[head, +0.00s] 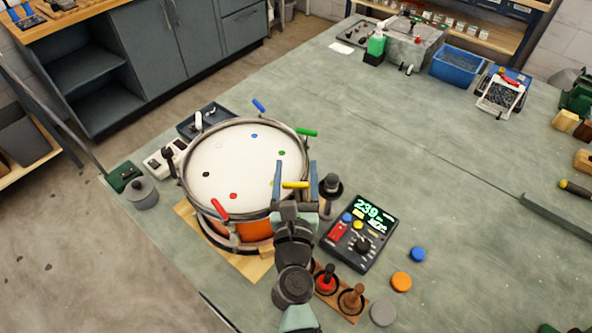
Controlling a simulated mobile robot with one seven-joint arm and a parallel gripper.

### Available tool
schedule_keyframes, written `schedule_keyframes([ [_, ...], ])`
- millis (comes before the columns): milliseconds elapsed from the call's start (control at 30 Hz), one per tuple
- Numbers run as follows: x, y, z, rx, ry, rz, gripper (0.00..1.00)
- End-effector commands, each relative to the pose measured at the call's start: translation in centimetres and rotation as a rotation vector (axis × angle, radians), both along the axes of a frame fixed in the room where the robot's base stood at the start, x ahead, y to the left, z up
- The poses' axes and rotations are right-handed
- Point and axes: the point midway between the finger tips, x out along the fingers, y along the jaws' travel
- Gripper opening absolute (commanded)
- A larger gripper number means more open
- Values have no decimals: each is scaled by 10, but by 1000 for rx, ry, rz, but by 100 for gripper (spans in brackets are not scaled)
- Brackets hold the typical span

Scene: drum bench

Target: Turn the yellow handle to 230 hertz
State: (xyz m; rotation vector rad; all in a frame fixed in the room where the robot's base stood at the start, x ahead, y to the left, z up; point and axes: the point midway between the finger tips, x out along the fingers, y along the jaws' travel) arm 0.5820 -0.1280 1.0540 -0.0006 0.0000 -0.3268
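The drum (205,165) has a white head and an orange shell, with coloured handles around its rim. The yellow handle (294,185) is at the rim's right front, lying roughly level across the picture. My gripper (295,182) is at this handle, one finger beyond each end of it. The fingers stand wide apart; whether they press on the handle's ends cannot be told. The tuner (361,235), right of the drum, shows 239 in green digits. My wrist hides part of the drum's front right side.
Red (220,209), blue (258,105) and green (306,132) handles sit around the rim. A dark knobbed post (329,190) stands close right of my gripper. The bench's right middle is clear.

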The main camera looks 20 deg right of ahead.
Motion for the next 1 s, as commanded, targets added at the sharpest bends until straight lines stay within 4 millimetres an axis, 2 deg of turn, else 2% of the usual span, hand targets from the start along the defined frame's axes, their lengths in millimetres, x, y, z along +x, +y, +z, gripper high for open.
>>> schedule_keyframes([
  [33,0,0,0,0,0,0,59],
  [67,0,0,0,0,0,0,54],
  [300,0,0,0,0,0,0,10],
  [667,0,0,1,0,1,40,9],
  [1000,1,4,3,3,1,207,9],
])
